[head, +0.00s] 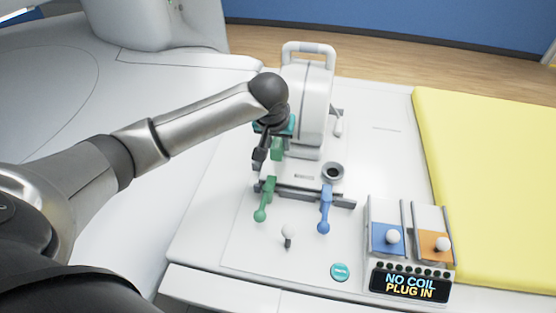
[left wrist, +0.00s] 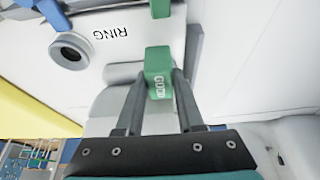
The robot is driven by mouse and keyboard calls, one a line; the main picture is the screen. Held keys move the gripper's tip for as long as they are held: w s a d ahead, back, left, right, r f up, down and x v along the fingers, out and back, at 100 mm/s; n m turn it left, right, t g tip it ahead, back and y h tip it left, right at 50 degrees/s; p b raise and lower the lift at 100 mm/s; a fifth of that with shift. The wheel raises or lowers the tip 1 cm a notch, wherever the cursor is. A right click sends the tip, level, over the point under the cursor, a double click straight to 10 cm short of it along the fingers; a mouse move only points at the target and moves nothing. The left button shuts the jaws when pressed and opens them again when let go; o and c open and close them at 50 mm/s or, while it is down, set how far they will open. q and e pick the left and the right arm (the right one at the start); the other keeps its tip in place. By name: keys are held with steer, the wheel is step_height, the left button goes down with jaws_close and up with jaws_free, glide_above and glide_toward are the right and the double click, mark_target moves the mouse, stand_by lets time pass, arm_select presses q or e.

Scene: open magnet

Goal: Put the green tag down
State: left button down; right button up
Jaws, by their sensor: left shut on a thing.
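The green tag (head: 277,149), a small block, is between the fingers of my left gripper (head: 268,153). In the left wrist view the green tag (left wrist: 158,62) shows pale lettering on its face, and the fingers of my left gripper (left wrist: 157,92) are shut on it. The gripper points down, just left of the white upright device with a handle (head: 312,90). Whether the tag's lower end touches the surface below cannot be told. My right gripper is not in view.
A green lever (head: 266,194) and a blue lever (head: 325,208) stand nearer on a grey rail. A dark round socket (head: 333,171) lies between them and the device. A small white-knobbed stick (head: 287,235), a teal button (head: 340,271) and a "NO COIL PLUG IN" display (head: 410,286) are in front.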

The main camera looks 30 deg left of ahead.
mark_target(276, 149)
arm_select(q)
steer(key=shift+f+b, duration=0.45)
steer(key=shift+f, duration=2.25)
steer(key=shift+f, duration=0.1)
steer(key=c, duration=0.5)
jaws_free()
steer(key=p+v, duration=0.2)
steer(key=v, duration=1)
steer(key=shift+p, duration=0.35)
